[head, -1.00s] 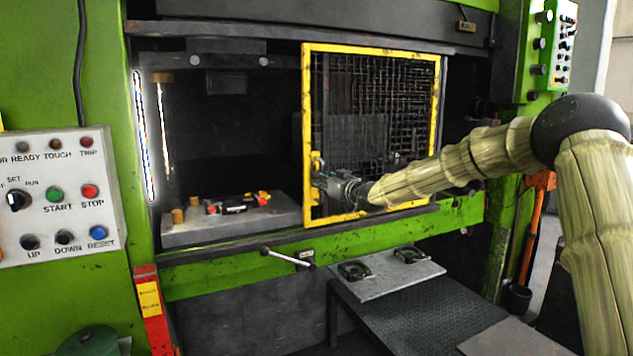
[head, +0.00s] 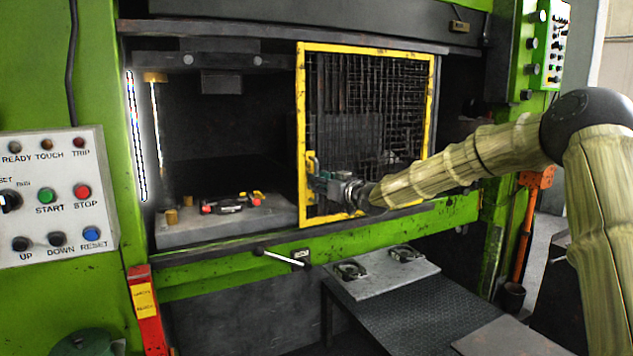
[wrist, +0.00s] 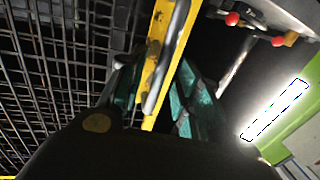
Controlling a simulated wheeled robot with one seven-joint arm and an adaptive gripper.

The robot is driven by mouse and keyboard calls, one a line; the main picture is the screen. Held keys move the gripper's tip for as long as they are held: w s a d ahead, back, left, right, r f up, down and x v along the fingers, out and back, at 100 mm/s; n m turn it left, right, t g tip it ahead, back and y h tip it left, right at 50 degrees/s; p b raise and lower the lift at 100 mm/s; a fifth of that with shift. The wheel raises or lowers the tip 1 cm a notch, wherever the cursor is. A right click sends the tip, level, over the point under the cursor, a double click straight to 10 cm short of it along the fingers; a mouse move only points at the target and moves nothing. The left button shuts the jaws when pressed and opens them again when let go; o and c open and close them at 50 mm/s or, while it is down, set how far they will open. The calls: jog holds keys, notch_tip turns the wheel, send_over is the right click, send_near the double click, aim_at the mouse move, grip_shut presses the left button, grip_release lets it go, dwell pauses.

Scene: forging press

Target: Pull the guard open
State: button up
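The guard (head: 299,120) is a yellow-framed mesh panel across the right part of the press opening; the left part of the opening is uncovered. My gripper (head: 318,182) is at this handle. The exact contact is partly hidden by the dark gripper body.
A die block (head: 230,230) with red-tipped parts lies inside the opening. A lever (head: 280,258) sticks out below the guard. A grey plate (head: 385,280) with two dark parts stands in front. Control panels are at left (head: 60,215) and upper right (head: 552,45).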

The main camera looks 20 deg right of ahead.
jog(key=v, duration=0.9)
jog(key=shift+s+d, duration=0.15)
jog(key=shift+s, duration=0.2)
jog(key=s+a+f+m+g, duration=0.15)
jog(key=a+f, duration=0.25)
jog(key=f, duration=0.6)
jog(key=s+a+f+g, duration=0.2)
jog(key=a+f, duration=0.2)
jog(key=f, duration=0.7)
jog(key=s+a+f+m+g+h, duration=0.1)
jog(key=s+a+f+g, duration=0.15)
jog(key=s+f, duration=0.7)
jog(key=s+a+f+g+h, duration=0.15)
jog(key=s+a+f, duration=0.3)
jog(key=f, duration=0.95)
jog(key=s+a+f+g, duration=0.2)
jog(key=s+f+g, duration=0.2)
jog(key=s+f, duration=0.65)
jog(key=s+f+g+h, duration=0.1)
jog(key=s+f, duration=0.3)
jog(key=s, duration=1.2)
jog(key=s+f+m+g+h, duration=0.1)
jog(key=s+f+g, duration=0.3)
jog(key=s, duration=1.2)
jog(key=shift+s+d+f+g+h, duration=0.35)
jog(key=shift+s+d+f+h, duration=0.15)
jog(key=shift+f, duration=0.3)
